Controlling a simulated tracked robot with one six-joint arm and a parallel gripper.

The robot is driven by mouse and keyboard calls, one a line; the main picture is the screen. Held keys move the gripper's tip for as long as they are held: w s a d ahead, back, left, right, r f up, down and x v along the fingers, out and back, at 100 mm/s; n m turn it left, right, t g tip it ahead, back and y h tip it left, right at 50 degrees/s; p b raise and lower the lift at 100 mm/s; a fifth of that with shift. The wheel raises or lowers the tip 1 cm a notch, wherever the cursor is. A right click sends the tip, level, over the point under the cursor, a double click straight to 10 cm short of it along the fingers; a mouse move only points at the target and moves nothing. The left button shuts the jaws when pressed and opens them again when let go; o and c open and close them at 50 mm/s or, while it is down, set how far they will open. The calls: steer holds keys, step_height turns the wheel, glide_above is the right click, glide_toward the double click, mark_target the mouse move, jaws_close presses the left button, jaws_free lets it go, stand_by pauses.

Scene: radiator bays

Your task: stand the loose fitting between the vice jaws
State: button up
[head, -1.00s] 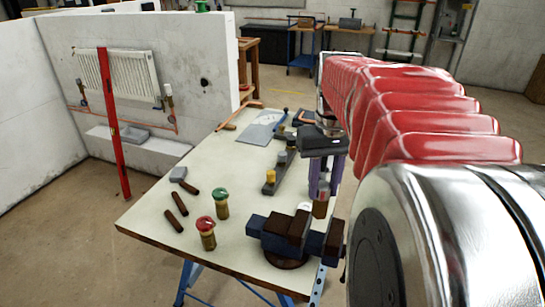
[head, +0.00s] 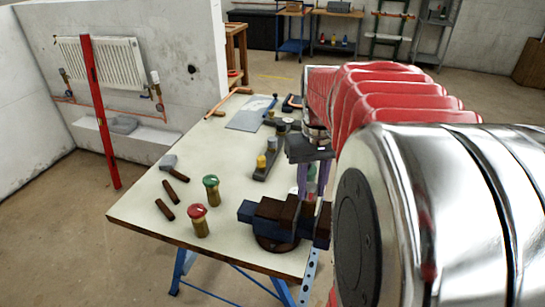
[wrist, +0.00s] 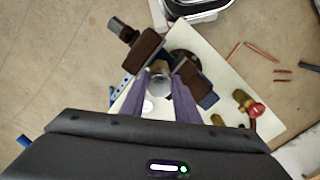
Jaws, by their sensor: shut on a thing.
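The vice (head: 270,222), blue with dark brown jaws, stands at the table's front right corner. In the wrist view, one brown jaw block (wrist: 144,48) lies left and another (wrist: 192,76) right of my fingertips. My gripper (wrist: 160,76) has purple fingers shut on the loose fitting (wrist: 159,84), a short brassy piece with a pale round end. In the wrist view the fitting appears in the gap between the jaw blocks. In the head view my gripper (head: 311,188) is just behind the vice, which hides the fitting's lower part. I cannot tell its height or whether it touches a jaw.
A red-topped fitting (head: 198,222) and a green-topped fitting (head: 211,190) stand left of the vice. The table's (head: 150,222) front left is clear.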

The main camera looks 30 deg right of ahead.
steer(key=shift+f, duration=1.6)
steer(key=o, duration=1.2)
step_height(320, 180, up, 14)
steer(key=shift+f, duration=0.15)
